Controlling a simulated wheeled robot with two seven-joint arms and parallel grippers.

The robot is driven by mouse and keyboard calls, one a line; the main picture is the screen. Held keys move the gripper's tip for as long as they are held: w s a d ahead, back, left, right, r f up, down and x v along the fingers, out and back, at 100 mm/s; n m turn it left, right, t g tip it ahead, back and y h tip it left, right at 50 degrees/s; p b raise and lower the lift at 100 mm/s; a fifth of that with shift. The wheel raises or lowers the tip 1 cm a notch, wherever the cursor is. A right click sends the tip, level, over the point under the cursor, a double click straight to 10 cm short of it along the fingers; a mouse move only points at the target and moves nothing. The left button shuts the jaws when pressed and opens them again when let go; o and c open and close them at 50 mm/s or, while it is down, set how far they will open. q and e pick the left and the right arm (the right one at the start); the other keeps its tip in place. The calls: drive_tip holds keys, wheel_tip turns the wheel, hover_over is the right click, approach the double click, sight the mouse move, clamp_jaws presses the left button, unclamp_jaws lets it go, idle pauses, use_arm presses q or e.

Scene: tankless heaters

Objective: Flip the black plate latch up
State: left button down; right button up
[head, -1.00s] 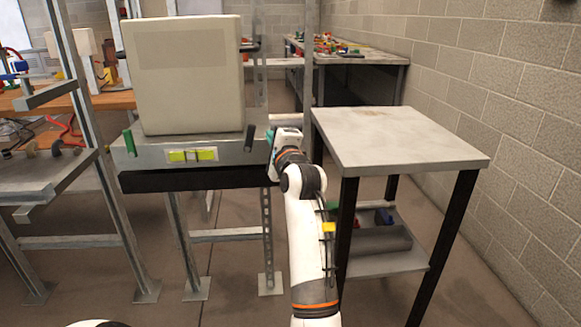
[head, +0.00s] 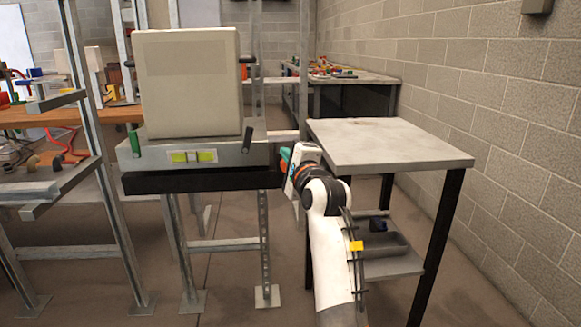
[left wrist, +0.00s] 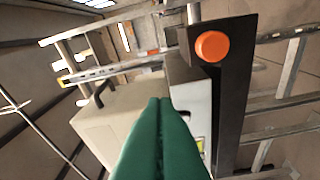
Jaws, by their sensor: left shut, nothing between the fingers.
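The long black plate (head: 195,181) lies along the lower front of the metal unit under a beige box. I take it to be the black plate latch; it hangs level. In the left wrist view the black plate (left wrist: 236,95) runs down the right side, with an orange round knob (left wrist: 212,46) at its upper end. My left gripper (head: 284,158) is at the plate's right end in the head view. Its green fingers (left wrist: 160,102) are shut together with nothing between them, beside the plate; contact cannot be told. My right gripper is not in view.
The beige box (head: 190,82) stands on the metal unit, with a green lever (head: 135,144), a dark lever (head: 247,139) and yellow labels (head: 193,156) around its front. A grey-topped table (head: 390,142) stands close to the right of my left arm. Floor in front is clear.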

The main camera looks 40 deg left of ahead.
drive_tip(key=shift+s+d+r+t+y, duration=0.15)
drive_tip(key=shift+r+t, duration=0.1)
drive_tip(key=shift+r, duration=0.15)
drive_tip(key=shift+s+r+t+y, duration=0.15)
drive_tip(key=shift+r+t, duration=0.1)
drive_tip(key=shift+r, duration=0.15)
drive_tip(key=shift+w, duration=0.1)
